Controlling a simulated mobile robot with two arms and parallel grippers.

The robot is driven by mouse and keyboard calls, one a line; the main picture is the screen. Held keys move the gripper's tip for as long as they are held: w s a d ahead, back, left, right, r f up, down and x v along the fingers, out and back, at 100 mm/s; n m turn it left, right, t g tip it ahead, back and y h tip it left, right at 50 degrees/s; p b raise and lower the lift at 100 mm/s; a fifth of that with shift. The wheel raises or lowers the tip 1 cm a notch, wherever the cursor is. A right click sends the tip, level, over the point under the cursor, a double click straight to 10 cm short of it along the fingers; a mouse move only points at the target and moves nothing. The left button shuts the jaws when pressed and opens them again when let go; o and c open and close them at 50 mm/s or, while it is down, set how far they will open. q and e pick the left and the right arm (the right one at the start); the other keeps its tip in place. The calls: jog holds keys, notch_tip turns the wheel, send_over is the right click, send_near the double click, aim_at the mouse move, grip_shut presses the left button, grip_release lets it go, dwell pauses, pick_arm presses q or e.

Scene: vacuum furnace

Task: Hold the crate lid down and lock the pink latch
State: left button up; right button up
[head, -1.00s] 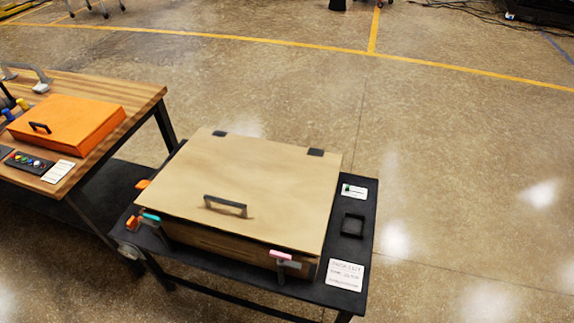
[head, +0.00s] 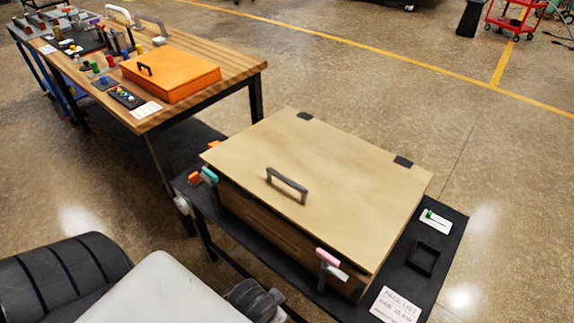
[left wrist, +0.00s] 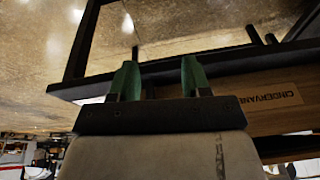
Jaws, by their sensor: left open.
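The wooden crate (head: 265,220) stands on a black cart, and its tan lid (head: 330,165) with a dark handle (head: 287,185) lies over the top. I cannot tell whether the lid is fully seated. The pink latch (head: 327,257) is at the front right of the crate, beside a grey piece; its lock state is unclear. A teal latch (head: 210,174) is at the front left. In the left wrist view my left gripper (left wrist: 160,76) is open and empty, its green fingers apart near the cart edge and the crate's lettered side (left wrist: 272,97). My right gripper is not in view.
The black cart (head: 445,225) carries a pack list card (head: 396,305), a small square frame (head: 423,259) and a small white card (head: 435,221). A wooden table (head: 240,68) with an orange case (head: 172,72) stands to the left. Floor behind the cart is clear.

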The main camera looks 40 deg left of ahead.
pick_arm(q)
jog(key=w+a+r+m+t+y+b, duration=0.1)
jog(key=w+r+m+t+b, duration=0.2)
jog(key=w+r+m+t, duration=1)
jog(key=w+d+r+m+t+h, duration=0.1)
jog(key=w+d+r+m+h, duration=0.35)
jog(key=r+m+h, duration=0.4)
jog(key=w+d+r+m+h, duration=0.45)
jog(key=r+m+h, duration=0.25)
jog(key=r+m, duration=0.25)
jog(key=m+g+y, duration=1.5)
jog(key=m+g, duration=0.2)
jog(key=m, duration=0.5)
send_over(286, 178)
jog(key=shift+h, duration=0.25)
jog(key=f, duration=0.7)
jog(key=shift+d, duration=0.2)
jog(key=shift+a+f, duration=0.15)
notch_tip(286, 178, down, 10)
jog(key=shift+f+p, duration=0.25)
jog(key=shift+p, duration=0.1)
